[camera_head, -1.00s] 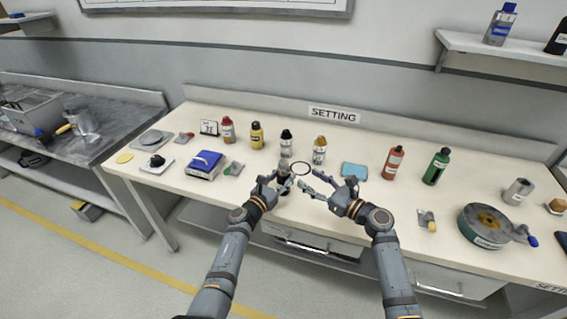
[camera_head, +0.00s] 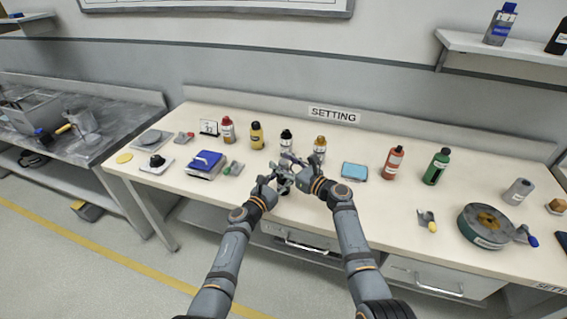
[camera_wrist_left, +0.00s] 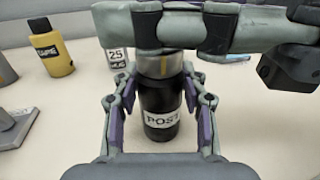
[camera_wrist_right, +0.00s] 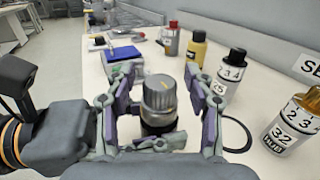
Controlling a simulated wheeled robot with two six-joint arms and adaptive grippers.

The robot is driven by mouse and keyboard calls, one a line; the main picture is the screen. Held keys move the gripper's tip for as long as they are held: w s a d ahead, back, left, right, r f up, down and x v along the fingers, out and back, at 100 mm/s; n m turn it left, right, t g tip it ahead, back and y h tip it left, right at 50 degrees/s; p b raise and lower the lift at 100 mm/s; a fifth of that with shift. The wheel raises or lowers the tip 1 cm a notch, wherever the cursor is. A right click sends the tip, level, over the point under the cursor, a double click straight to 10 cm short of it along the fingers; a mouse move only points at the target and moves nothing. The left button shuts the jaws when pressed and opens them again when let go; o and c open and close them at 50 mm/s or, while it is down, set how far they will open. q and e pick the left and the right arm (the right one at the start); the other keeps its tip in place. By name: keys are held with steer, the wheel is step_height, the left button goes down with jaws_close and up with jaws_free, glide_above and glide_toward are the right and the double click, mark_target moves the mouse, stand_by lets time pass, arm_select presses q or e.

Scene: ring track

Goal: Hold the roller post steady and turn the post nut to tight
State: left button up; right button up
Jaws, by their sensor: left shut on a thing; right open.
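The roller post (camera_wrist_left: 161,112) is a black upright cylinder with a white "POST" label, standing on the bench. On its top sits the ribbed silver-grey post nut (camera_wrist_right: 159,94), with a yellow mark; its lower part also shows in the left wrist view (camera_wrist_left: 152,68). My left gripper (camera_wrist_left: 162,125) is shut on the post, one finger on each side. My right gripper (camera_wrist_right: 160,112) is open, with its fingers on either side of the nut and gaps visible. In the head view the grippers mostly hide the post. Part of my right gripper crosses the top of the left wrist view.
A thin black ring (camera_wrist_right: 243,134) lies beside the post.

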steer(key=c, duration=1.1)
steer(key=shift+a+m+t+h, duration=0.1)
steer(key=shift+m+t+h, duration=0.2)
steer(key=shift+h, duration=0.1)
jaws_close()
steer(key=shift+m+t+h, duration=0.5)
steer(key=shift+h, duration=0.1)
steer(key=o, duration=1.1)
jaws_free()
steer(key=v, duration=1.2)
